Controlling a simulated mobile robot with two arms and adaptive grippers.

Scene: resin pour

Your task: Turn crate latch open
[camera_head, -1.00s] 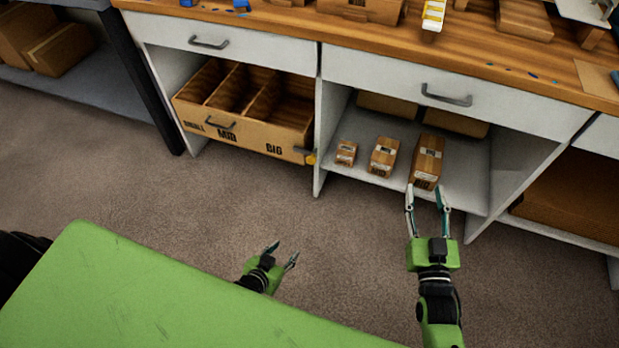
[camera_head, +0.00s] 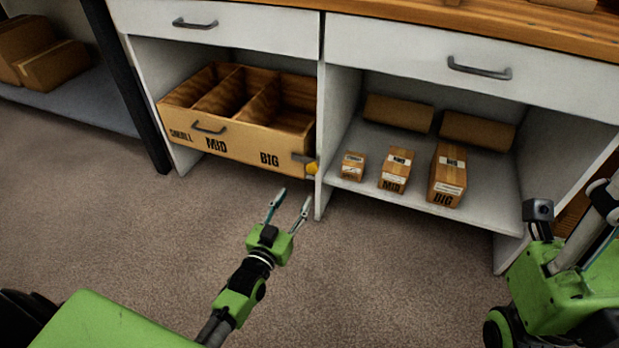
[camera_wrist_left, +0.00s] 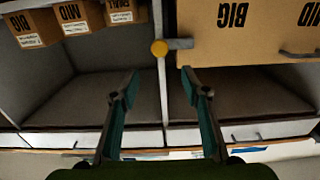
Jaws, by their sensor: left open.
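The wooden crate (camera_head: 235,150), marked SMALL, MID and BIG, sits in the left shelf bay with empty compartments. Its latch, with a yellow knob (camera_head: 312,168) and a short grey bar (camera_head: 299,158), is at the crate's front right end beside the divider. In the left wrist view, which is upside down, the knob (camera_wrist_left: 159,48) is on the divider and the bar (camera_wrist_left: 181,43) lies level across the crate's edge. My left gripper (camera_head: 295,195) is open and empty, just short of the latch. My right gripper (camera_head: 595,215) is partly visible at the right edge; its fingertips are unclear.
Small, MID and BIG boxes (camera_head: 396,170) stand on the right bay's shelf, with brown cartons (camera_head: 478,130) behind. The divider (camera_head: 337,135) separates the bays. Drawers (camera_head: 470,60) are above. The floor (camera_head: 370,270) in front is clear.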

